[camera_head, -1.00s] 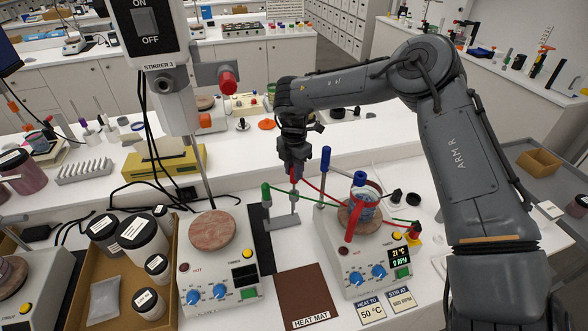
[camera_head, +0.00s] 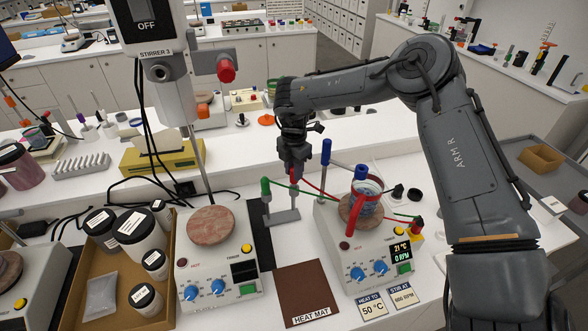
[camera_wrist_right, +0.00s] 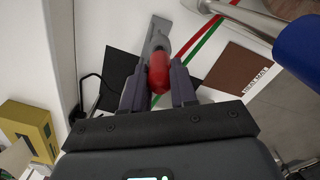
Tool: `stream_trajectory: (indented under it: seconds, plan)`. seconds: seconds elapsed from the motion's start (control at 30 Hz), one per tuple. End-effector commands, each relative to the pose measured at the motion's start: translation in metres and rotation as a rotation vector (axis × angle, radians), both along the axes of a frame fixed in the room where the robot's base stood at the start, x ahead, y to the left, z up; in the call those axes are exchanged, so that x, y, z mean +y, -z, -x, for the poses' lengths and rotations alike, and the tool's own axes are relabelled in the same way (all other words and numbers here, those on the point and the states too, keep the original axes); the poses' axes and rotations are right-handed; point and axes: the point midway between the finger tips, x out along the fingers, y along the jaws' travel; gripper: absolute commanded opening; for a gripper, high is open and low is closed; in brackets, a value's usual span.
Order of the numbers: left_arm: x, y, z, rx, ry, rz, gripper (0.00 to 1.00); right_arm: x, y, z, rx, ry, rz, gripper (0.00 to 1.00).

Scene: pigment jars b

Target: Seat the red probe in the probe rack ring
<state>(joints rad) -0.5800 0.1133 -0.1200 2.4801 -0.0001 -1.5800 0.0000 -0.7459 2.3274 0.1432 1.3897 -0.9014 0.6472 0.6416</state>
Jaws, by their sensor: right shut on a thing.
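My right gripper (camera_head: 293,174) is shut on the red probe (camera_wrist_right: 158,73), which sits between its fingers in the right wrist view. The grey probe rack (camera_head: 284,217) stands on the bench just below the gripper, and also shows past the probe in the right wrist view (camera_wrist_right: 160,28). I cannot tell whether the probe tip is in the rack's ring. A green probe (camera_head: 265,187) stands at the rack's left end. My left gripper is not in view.
A hotplate with a beaker (camera_head: 367,202) stands right of the rack, with a blue-topped post (camera_head: 326,152) close by. Red and green cables run toward it. Another hotplate (camera_head: 217,270) is on the left. The brown heat mat (camera_head: 308,285) lies clear in front.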

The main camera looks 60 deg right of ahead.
Motion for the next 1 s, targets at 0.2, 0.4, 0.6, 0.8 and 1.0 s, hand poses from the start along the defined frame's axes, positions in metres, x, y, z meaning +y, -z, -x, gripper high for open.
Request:
stream_trajectory:
  seconds: [0.2,0.4,0.6,0.8,1.0]
  plan:
    - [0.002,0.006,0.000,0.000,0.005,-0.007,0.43,0.000,0.007,0.000,0.000,0.000,0.000,0.00]
    - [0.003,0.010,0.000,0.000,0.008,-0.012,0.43,0.000,0.012,0.000,0.000,0.000,0.000,0.00]
    - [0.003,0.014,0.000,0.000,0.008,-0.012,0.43,0.000,0.017,0.000,0.000,0.000,0.000,0.00]
    - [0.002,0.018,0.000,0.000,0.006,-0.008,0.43,0.000,0.022,0.000,0.000,0.000,0.000,0.00]
    - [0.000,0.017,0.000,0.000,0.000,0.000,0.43,0.000,0.020,0.000,0.000,0.000,0.000,0.55]
